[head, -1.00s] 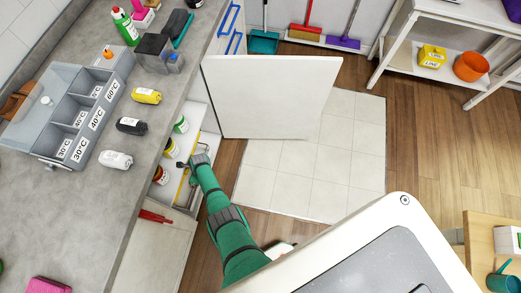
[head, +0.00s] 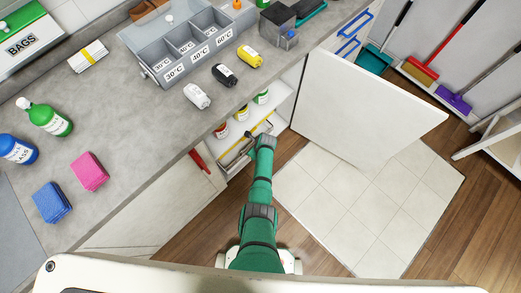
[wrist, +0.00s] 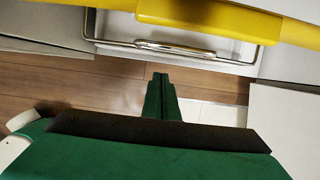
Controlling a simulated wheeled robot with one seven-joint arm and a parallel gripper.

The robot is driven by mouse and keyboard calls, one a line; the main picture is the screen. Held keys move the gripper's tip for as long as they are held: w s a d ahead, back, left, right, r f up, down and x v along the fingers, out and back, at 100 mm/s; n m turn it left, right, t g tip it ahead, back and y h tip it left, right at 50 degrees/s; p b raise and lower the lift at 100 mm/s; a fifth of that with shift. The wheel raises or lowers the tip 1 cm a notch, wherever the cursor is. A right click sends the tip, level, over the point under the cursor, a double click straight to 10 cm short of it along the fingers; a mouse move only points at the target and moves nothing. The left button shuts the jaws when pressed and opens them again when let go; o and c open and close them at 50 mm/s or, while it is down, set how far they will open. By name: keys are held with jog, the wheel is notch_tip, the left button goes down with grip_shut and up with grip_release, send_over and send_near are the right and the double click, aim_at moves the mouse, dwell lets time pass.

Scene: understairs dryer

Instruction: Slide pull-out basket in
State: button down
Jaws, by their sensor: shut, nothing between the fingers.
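The pull-out basket (head: 283,113) is a white tray in the open cabinet under the counter, holding several small jars with coloured labels. A yellow bar runs along it; in the wrist view this yellow bar (wrist: 215,18) crosses the top. A thin metal wire handle (wrist: 180,49) is fixed across the white front below the bar. My gripper (wrist: 160,76) is shut and empty, its fingertips pointing at the wire handle and appearing just short of it. Whether they touch it cannot be told. In the head view my green arm and wrist cover part of the basket front.
The white cabinet door (head: 365,105) stands open to the right of my arm. The grey counter (head: 130,165) overhangs on the left, with several bottles and a grey sorting box (head: 165,62). A red handle (head: 199,161) sits on the cabinet front. Pale floor tiles (head: 365,205) are clear.

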jog(key=v, duration=1)
jog(key=shift+s+d+f, duration=0.1)
jog(key=shift+s, duration=0.05)
